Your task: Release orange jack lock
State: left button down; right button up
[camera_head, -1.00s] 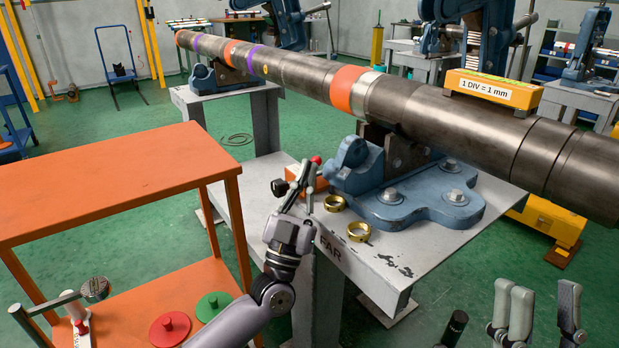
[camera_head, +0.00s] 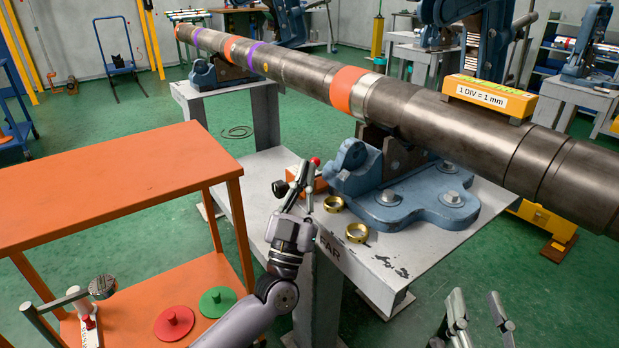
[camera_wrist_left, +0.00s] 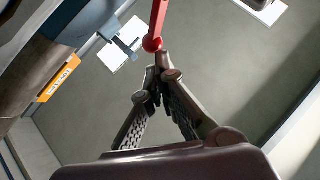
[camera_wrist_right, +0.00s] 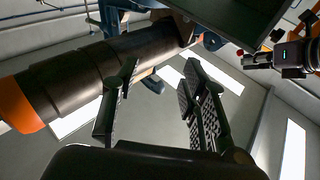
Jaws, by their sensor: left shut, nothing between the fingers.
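The orange jack (camera_head: 320,182) is a small orange block on the grey table, beside the blue pipe vise (camera_head: 400,195) and mostly hidden behind my left gripper. A red-tipped part (camera_head: 315,161) shows at the tips of my left gripper (camera_head: 304,172). In the left wrist view a red lever (camera_wrist_left: 158,22) with a rounded end stands just beyond the tips of my left gripper (camera_wrist_left: 158,72), which are shut together. I cannot tell whether they touch it. My right gripper (camera_head: 480,312) is low at the bottom right, away from the jack. Its fingers (camera_wrist_right: 155,85) are apart and empty.
Two brass rings (camera_head: 345,217) lie near the table's front edge. A long dark pipe (camera_head: 440,118) crosses above the vise and carries a yellow level (camera_head: 490,95). An orange cart (camera_head: 110,180) stands at the left.

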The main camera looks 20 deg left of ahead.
jog(key=s+d+f+g+h+p, duration=0.25)
jog(key=s+f+g, duration=0.3)
jog(key=f, duration=0.35)
jog(key=s+d+f+g+h+p, duration=0.1)
jog(key=s+d+f+g+p, duration=0.2)
jog(key=f+g, duration=0.5)
jog(key=shift+s+d+f+g+h+p, duration=0.75)
jog(key=shift+s+g+p, duration=0.6)
jog(key=shift+s, duration=2.75)
pick_arm(q)
jog(key=a+n+g+y+p, duration=0.1)
jog(key=n+y+p, duration=0.1)
jog(key=w+a+r+n+g+y+p, duration=0.1)
jog(key=n+y+p, duration=0.1)
jog(key=w+a+r+n+g+y+p, duration=0.1)
jog(key=n+y+p, duration=0.1)
jog(key=shift+w+r+n, duration=0.15)
jog(key=shift+w+n, duration=0.1)
jog(key=shift+n, duration=0.15)
pick_arm(e)
notch_tip(320, 180, down, 22)
jog(key=s+g, duration=0.1)
jog(key=s, duration=0.1)
jog(key=shift+s+d+m+g, duration=0.2)
jog(key=shift+s+m+g, duration=0.1)
jog(key=shift+s, duration=0.1)
